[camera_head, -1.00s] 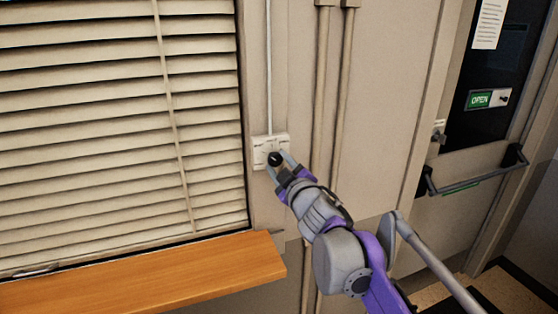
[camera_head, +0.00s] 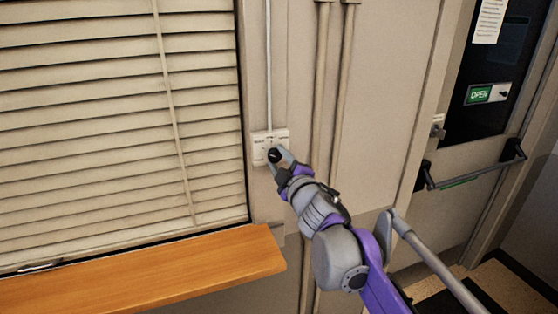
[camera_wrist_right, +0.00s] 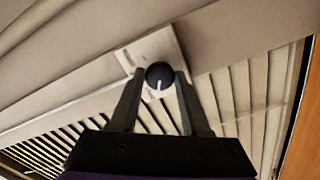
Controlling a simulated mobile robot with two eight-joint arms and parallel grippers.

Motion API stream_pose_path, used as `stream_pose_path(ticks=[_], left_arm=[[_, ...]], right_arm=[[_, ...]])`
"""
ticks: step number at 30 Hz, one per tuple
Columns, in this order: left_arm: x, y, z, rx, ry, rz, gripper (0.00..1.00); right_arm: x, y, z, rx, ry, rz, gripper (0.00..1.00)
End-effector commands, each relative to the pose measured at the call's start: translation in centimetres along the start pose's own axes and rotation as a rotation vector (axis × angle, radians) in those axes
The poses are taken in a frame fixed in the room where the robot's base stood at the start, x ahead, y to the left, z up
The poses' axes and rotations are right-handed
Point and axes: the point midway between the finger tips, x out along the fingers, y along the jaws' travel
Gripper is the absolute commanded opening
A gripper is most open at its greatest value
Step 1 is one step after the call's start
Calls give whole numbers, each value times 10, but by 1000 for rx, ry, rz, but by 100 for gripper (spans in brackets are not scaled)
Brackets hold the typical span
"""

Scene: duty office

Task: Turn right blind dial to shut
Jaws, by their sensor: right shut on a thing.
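The blind dial is a round black knob (camera_head: 274,155) on a white wall plate (camera_head: 262,143) just right of the window blind (camera_head: 85,130). My right gripper (camera_head: 277,158) is shut on the knob, with one finger on each side. In the right wrist view the knob (camera_wrist_right: 159,76) sits between the two fingertips of my right gripper (camera_wrist_right: 158,84), and its white pointer line is visible. The plate (camera_wrist_right: 139,56) is behind it. The plate's lettering is too small to read. The blind's slats lie nearly flat against each other. My left gripper is not in view.
A wooden sill (camera_head: 150,272) juts out below the blind. Vertical pipes (camera_head: 328,100) run down the wall right of the plate. Further right is a door with a push bar (camera_head: 475,172) and a green OPEN sign (camera_head: 480,95).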

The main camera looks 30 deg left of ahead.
Motion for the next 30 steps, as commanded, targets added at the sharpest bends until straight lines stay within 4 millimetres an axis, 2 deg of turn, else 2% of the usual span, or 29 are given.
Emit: stream_pose_path(ticks=[2,3,7,16,20,30], left_arm=[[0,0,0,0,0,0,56],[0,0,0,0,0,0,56],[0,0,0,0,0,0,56],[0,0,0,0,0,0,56],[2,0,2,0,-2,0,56],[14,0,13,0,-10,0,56]], right_arm=[[0,0,0,-1,0,0,0],[0,0,0,-1,0,0,54],[0,0,0,0,0,0,75],[-1,0,0,0,0,0,75],[-10,0,0,1,-1,0,75],[-71,-1,1,1,-1,0,75]])
